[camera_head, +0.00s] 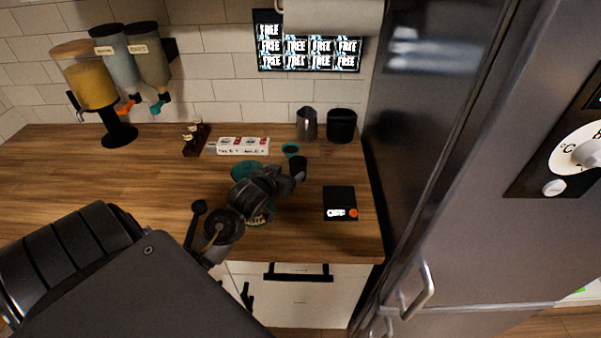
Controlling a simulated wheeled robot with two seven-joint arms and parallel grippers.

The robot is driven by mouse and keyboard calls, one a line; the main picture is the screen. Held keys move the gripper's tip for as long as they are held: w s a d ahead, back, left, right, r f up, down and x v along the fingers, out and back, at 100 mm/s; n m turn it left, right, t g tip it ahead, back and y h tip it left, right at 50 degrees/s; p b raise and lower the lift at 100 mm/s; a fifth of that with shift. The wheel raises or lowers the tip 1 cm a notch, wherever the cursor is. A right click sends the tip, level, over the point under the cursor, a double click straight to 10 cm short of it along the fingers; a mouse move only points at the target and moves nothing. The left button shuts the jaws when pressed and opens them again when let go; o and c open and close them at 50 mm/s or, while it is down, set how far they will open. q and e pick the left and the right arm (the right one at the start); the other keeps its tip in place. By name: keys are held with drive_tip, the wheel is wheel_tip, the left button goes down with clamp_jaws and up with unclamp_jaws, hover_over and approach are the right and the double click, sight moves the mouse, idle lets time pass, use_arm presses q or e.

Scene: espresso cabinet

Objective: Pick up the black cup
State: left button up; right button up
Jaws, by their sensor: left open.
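A small black cup (298,162) stands on the wooden counter, right of centre. My left arm comes in from the lower left, and its open gripper (293,178) is at the near side of this cup, close to it or touching. The gripper hides the lower part of the cup, and I cannot tell whether the fingers are around it. A larger black container (342,125) stands farther back by the wall. My right gripper is not in view.
A metal pitcher (306,123) stands beside the black container. A black scale (340,202) lies to the right. The left counter is mostly clear.

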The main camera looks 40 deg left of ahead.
use_arm(q)
approach(301, 160)
drive_tip(key=shift+w+f+p, duration=0.2)
drive_tip(key=shift+w+p, duration=0.15)
drive_tip(key=shift+w, duration=0.4)
drive_tip(key=shift+w+a+f, duration=0.1)
drive_tip(key=shift+w+f, duration=0.2)
drive_tip(key=shift+w, duration=0.1)
drive_tip(key=shift+w+a+p, duration=0.15)
drive_tip(key=shift+w+p, duration=0.05)
drive_tip(key=shift+p, duration=0.1)
drive_tip(key=p+x, duration=0.1)
drive_tip(key=x, duration=0.3)
drive_tip(key=shift+w+a+f, duration=0.15)
drive_tip(key=shift+w, duration=0.05)
drive_tip(key=shift+s, duration=0.1)
drive_tip(key=shift+c, duration=0.5)
drive_tip(key=c, duration=1)
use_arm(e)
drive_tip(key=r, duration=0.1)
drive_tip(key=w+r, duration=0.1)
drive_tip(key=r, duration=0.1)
